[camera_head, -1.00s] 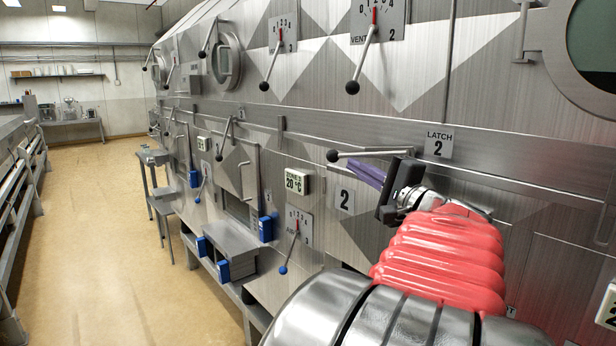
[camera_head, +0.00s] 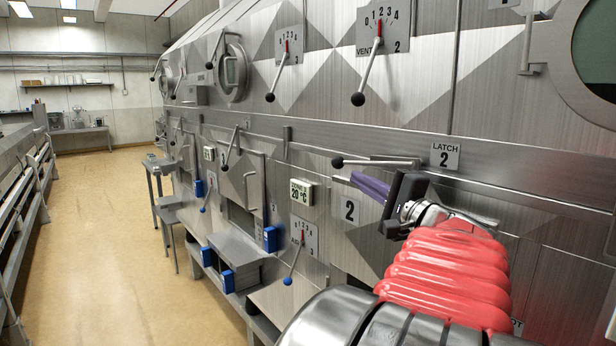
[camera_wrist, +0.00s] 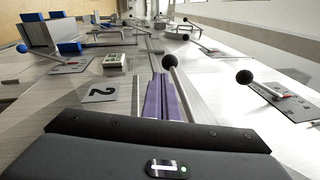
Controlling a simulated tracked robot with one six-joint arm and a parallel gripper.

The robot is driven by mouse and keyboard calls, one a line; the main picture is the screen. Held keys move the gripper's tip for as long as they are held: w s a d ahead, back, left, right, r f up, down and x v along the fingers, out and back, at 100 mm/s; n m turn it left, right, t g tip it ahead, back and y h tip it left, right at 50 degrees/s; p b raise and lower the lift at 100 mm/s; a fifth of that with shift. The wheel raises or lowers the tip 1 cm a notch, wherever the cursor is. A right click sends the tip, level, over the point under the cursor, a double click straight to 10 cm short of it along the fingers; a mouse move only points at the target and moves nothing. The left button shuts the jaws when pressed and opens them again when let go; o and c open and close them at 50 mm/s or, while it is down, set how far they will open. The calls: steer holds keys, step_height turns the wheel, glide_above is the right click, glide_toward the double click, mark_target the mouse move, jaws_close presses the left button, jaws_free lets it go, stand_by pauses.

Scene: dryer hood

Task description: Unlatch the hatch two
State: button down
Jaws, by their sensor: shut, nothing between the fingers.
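The latch two lever (camera_head: 376,162) is a steel rod with a black ball at its left end. It lies about level along the dryer wall, left of the LATCH 2 plate (camera_head: 445,156). My gripper (camera_head: 356,180) has purple fingers, shut and empty, just below the lever. In the wrist view the lever rod (camera_wrist: 185,93) runs along the right side of my gripper's fingers (camera_wrist: 158,78), its ball beyond the tips. Whether they touch is unclear.
The VENT 2 lever (camera_head: 367,75) hangs above, and the AIR lever (camera_head: 294,264) is below left. A 20 °C display (camera_head: 302,192) sits left of the plate marked 2. A steel shelf with blue-ended parts (camera_head: 235,249) juts out below. The tan floor at left is clear.

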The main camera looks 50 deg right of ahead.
steer(key=s+a+f, duration=0.3)
steer(key=s+f, duration=0.4)
steer(key=f, duration=0.2)
steer(key=shift+s+a, duration=0.25)
steer(key=shift+s, duration=0.15)
steer(key=shift+w, duration=0.1)
